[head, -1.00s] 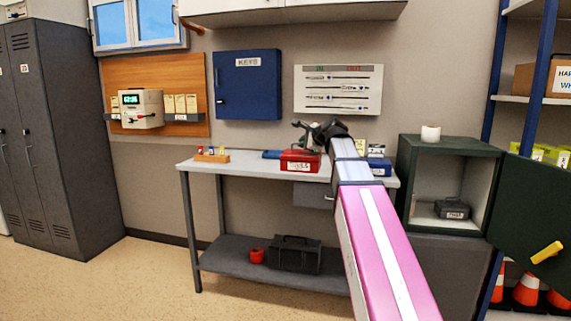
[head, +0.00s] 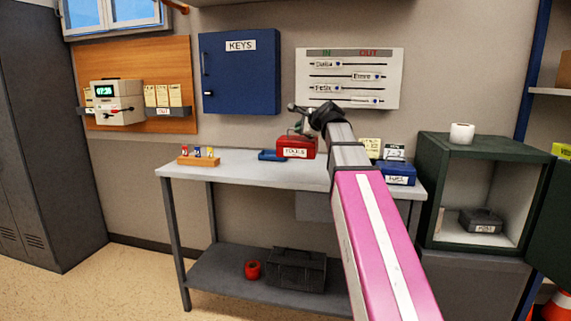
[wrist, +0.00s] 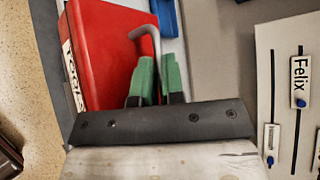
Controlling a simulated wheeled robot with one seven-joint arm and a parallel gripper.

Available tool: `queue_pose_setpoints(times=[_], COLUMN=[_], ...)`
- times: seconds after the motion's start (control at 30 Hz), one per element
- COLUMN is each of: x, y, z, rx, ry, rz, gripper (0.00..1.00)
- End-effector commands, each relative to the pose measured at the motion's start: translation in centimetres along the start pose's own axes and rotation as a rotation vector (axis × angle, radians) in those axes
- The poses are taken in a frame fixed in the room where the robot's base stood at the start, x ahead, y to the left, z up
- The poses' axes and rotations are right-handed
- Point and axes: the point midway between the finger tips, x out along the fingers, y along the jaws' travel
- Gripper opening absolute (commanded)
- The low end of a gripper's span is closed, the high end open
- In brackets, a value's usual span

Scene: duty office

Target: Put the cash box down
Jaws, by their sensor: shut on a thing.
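A red box (head: 296,148) with a label reading TOOLS is at my gripper, over the back of the bench (head: 240,170). No label that I can read says cash. My gripper (head: 305,127) is above the red box. In the wrist view the green fingertips (wrist: 156,75) are shut on its bent grey handle (wrist: 146,36), and the red lid (wrist: 105,50) lies just beyond them. Whether the box's underside touches the bench is hard to tell.
A blue tray (head: 272,155) is beside the red box, a wooden block with tags (head: 198,157) farther left. A blue box (head: 397,174) stands at the right end. The open safe (head: 452,195) holds a grey box (head: 481,220). The bench's front left is clear.

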Motion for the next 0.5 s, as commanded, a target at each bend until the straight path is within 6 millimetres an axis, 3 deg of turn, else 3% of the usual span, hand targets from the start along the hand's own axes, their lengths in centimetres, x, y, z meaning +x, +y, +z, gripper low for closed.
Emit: queue_pose_setpoints(times=[0.17,0.5], x=[0.8,5.3], y=[-0.3,-0.7], z=[-0.9,-6.0], rx=[0.002,0.002], ry=[0.000,0.000], rz=[-0.003,-0.002], gripper=[0.00,0.00])
